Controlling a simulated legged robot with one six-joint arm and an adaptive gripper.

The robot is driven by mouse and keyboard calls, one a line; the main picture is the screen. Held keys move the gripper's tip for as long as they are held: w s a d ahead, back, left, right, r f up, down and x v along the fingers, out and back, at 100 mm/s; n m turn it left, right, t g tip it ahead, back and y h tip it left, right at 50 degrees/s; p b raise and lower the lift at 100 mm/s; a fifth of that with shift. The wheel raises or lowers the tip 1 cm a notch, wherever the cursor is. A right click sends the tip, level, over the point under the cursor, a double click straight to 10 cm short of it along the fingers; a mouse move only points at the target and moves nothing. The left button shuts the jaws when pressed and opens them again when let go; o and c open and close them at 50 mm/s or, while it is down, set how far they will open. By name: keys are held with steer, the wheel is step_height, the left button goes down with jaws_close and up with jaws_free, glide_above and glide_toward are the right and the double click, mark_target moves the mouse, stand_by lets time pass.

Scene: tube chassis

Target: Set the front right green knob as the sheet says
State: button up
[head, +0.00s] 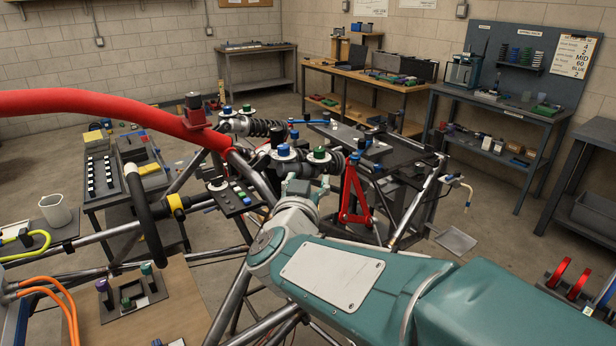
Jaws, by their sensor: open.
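A green knob (319,153) on a pale round dial tops a fitting at the chassis' middle, with a blue knob (283,150) beside it to the left. Farther back, another green knob (247,107) and blue knob (227,110) sit by a coil-spring damper. The dial marks are too small to read. The sheet (573,55) hangs on the pegboard at upper right; I can make out "MID", "60" and "BLUE", other lines are small. My gripper (300,187) is just below the near blue and green knobs, apart from the green one; its fingers are small and partly hidden by my wrist.
A red tube (110,103) crosses the upper left. A steering wheel (138,210) and a small button panel (236,197) stand left of my gripper. A red bracket (355,195) and chassis tubes are close on the right. Workbenches line the walls.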

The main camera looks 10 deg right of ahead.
step_height(320, 180, up, 2)
steer(key=w+d+t+y, duration=0.1)
steer(key=t, duration=0.1)
steer(key=n+y, duration=0.5)
steer(key=y, duration=0.2)
glide_toward(321, 155)
steer(key=shift+g, duration=0.4)
steer(key=w, duration=0.7)
steer(key=w+a, duration=0.1)
steer(key=w, duration=0.3)
steer(key=shift+w+r, duration=0.25)
steer(key=shift+r, duration=0.15)
jaws_close()
